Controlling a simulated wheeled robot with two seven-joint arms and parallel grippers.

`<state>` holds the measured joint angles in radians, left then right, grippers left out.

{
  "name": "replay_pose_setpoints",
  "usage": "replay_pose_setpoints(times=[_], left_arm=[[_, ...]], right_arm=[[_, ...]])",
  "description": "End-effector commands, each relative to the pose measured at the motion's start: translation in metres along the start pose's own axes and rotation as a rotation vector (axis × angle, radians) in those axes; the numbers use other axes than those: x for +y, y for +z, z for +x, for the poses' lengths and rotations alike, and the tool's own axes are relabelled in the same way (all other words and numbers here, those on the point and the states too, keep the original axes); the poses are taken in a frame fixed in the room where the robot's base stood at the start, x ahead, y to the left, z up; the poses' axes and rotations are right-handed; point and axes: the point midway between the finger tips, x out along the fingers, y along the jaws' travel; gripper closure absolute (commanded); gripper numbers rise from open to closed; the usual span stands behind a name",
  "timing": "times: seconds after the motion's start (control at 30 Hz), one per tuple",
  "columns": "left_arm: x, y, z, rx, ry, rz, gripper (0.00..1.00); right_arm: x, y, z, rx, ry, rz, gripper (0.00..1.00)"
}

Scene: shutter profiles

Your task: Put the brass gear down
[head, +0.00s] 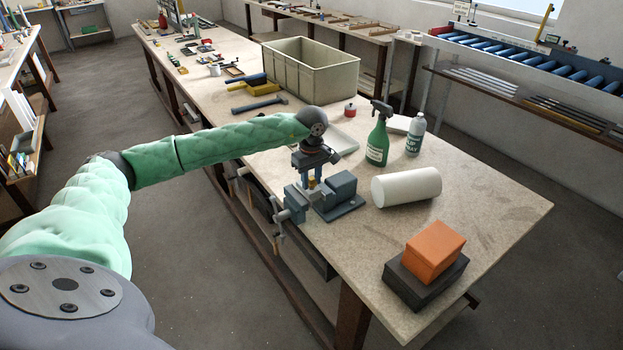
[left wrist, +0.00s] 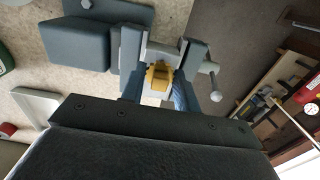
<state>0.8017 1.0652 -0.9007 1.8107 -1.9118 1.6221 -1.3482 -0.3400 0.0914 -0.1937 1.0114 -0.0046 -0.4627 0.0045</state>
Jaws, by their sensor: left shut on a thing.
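The brass gear (head: 312,182) is a small yellow piece in the jaws of my left gripper (head: 312,178). In the left wrist view the gear (left wrist: 158,77) sits between two blue-grey fingertips, which are shut on it. My left gripper points down at the blue-grey bench vise (head: 341,187) near the table's front edge. In the left wrist view the vise (left wrist: 80,42) lies just beyond the gear, with its handle to the right. I cannot tell whether the gear touches the vise. My right gripper is out of view.
An orange block (head: 435,256) sits on a dark block (head: 424,290). A beige crate (head: 310,72) and hammer (head: 262,104) lie behind. The right table end (head: 505,210) is clear.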

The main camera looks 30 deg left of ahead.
Motion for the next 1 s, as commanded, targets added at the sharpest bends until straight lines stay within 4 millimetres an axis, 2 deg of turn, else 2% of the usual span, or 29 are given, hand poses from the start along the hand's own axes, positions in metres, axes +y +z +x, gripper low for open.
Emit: replay_pose_setpoints(times=[0.1, 0.27, 1.0], left_arm=[[0.000, 0.000, 0.007, -0.001, 0.000, 0.000, 0.91], [0.000, 0.000, 0.014, -0.001, -0.001, 0.000, 0.91], [-0.003, 0.003, 0.026, -0.005, -0.011, 0.001, 0.91]], right_arm=[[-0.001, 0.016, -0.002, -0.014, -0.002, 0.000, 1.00], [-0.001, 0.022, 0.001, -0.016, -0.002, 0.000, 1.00], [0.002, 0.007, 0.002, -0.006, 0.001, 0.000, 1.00]])
